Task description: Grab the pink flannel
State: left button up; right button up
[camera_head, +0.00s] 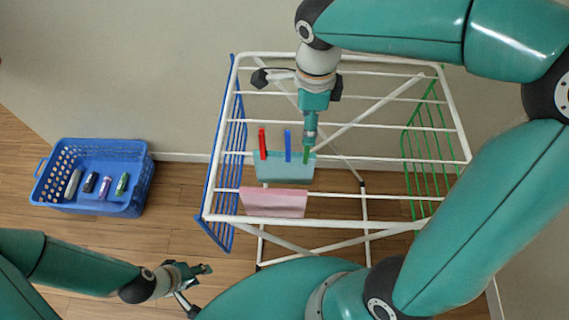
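The pink flannel (273,203) hangs over a front rail of the white drying rack (462,140), with no peg visible on it. A light blue flannel (285,172) hangs on a rail behind it with red, blue and green pegs at its top edge. My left gripper (202,287) is low at the left, in front of the rack and apart from the pink flannel; its fingers are spread and empty. My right gripper (310,138) points down just above the green peg (306,156), behind the pink flannel. Its fingers look narrow from here, and whether they grip the peg is unclear.
A blue basket (137,205) with several small items stands on the wooden floor at the left. The rack has a blue side wing (236,125) and a green side wing (426,140). Floor between basket and rack is clear. A wall stands behind.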

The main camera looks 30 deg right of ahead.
aim_at(266, 202)
jog(key=k, duration=1)
